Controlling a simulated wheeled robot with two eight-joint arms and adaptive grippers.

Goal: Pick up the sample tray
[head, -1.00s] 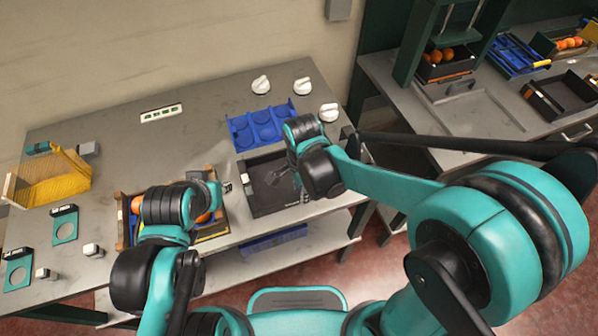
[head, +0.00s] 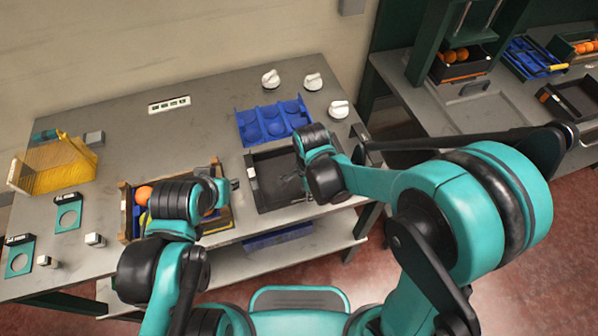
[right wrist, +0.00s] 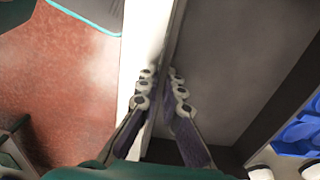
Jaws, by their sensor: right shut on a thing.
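The sample tray, as I take it, is the dark shallow tray (head: 268,198) on the table, in front of the blue tray. My right gripper (head: 304,190) is at its right side in the head view, with the fingers mostly hidden behind my wrist. In the right wrist view the right gripper (right wrist: 160,78) has one finger on each side of a wall of the tray (right wrist: 232,70), shut on it. The tray looks flat on the table. My left gripper (head: 232,185) is beside the orange crate; its fingers are too small and hidden to tell.
A blue tray with round wells (head: 271,124) lies just behind, with white knobbed pieces (head: 313,82) near it. A crate of oranges (head: 127,214) stands left. A yellow basket (head: 52,167) is at far left. A second bench (head: 440,105) stands right, past a gap.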

